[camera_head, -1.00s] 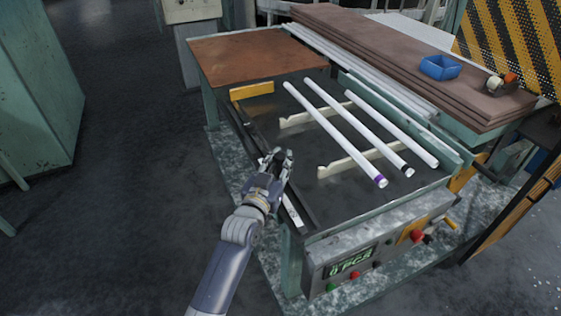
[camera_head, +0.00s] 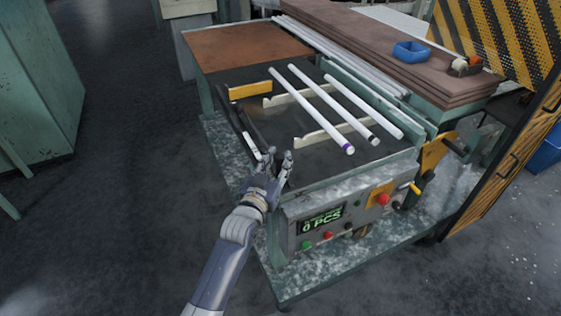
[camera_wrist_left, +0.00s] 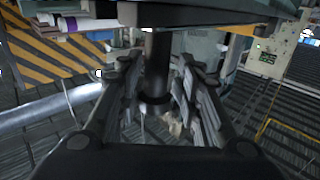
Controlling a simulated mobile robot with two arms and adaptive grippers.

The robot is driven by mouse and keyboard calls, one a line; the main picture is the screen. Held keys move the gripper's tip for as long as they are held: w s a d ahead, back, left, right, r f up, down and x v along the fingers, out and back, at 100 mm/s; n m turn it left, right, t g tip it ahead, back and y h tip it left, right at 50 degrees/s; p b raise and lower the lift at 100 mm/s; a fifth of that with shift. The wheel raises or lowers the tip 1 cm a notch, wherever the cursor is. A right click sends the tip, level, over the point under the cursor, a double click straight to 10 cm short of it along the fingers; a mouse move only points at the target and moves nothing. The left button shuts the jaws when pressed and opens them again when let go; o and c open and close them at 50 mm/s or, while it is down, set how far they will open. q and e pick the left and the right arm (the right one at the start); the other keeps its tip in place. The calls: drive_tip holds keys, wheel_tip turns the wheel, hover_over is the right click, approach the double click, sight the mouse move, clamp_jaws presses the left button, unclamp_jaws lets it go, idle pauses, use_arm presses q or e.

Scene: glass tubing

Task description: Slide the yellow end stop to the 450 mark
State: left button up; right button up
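The yellow end stop (camera_head: 250,90) is a flat bar at the far left end of the dark machine bed (camera_head: 318,139). A dark rail (camera_head: 246,132) with a pale strip at its near end runs along the left edge towards me. My left gripper (camera_head: 278,155) is at the near left corner of the bed, well apart from the end stop. Its fingers are spread. In the left wrist view, a dark upright rod (camera_wrist_left: 158,65) shows between the open fingers (camera_wrist_left: 160,95); I cannot tell whether they touch it. No scale numbers are readable. My right gripper is out of view.
Three white tubes (camera_head: 350,107) lie across notched cream supports (camera_head: 333,131). A control panel (camera_head: 345,213) with buttons and a "0 PCS" display is at the near side. Brown boards (camera_head: 375,45) and a blue tray (camera_head: 411,52) are behind. Open floor lies left.

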use_arm(q)
drive_tip(key=shift+s+r, duration=0.1)
drive_tip(key=shift+s, duration=0.3)
drive_tip(key=v, duration=1.1)
drive_tip(key=shift+s+a, duration=0.2)
drive_tip(key=shift+s, duration=0.05)
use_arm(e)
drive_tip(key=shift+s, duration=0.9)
